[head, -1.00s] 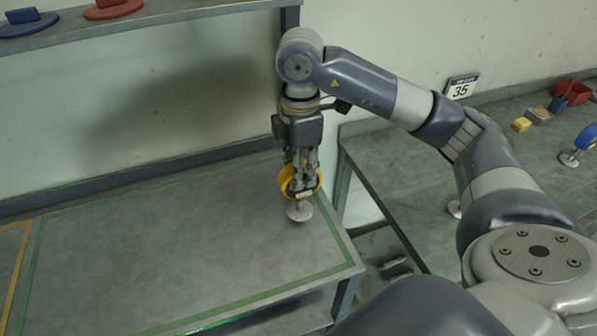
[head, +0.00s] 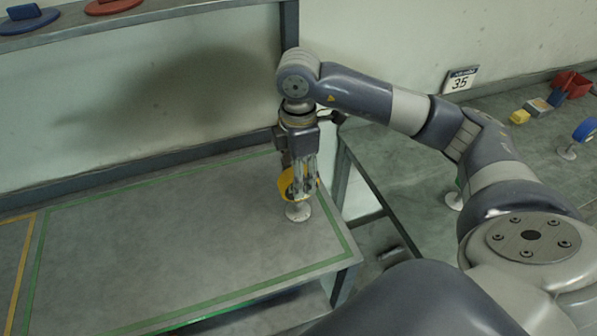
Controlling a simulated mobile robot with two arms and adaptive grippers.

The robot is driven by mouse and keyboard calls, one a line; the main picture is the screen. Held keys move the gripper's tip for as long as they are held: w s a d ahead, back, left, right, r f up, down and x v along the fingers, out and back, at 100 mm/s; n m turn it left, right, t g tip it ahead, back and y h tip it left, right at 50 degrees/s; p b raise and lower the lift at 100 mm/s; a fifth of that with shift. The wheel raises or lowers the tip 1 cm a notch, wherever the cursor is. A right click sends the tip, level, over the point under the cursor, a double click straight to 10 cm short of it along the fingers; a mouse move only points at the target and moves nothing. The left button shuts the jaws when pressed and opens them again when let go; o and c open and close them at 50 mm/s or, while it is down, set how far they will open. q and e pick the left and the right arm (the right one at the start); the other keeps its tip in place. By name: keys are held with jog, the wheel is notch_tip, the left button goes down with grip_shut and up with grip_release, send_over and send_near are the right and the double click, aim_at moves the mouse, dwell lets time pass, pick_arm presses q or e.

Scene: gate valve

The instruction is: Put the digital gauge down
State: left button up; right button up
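The digital gauge (head: 286,184) has a yellow round body above a pale round foot (head: 298,213). It is upright over the right part of the green-bordered table top. The foot is at or very close to the surface; I cannot tell if it touches. My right gripper (head: 302,186) points straight down, its fingers around the gauge and seemingly shut on it. The fingers hide part of the yellow body. My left gripper is not in view.
The table top (head: 170,250) is clear left of the gauge. Its right edge and a gap are close by. A second bench (head: 420,165) at right holds a blue-wheeled item (head: 584,131), a yellow block (head: 519,117) and a red bin (head: 571,84). A shelf (head: 200,12) crosses the upper left.

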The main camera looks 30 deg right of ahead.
jog(key=shift+r, duration=0.2)
jog(key=shift+w+r, duration=0.1)
jog(key=shift+r, duration=0.2)
notch_tip(320, 180, up, 11)
jog(key=shift+r+b, duration=0.15)
jog(key=shift+b, duration=0.15)
dwell(0.5)
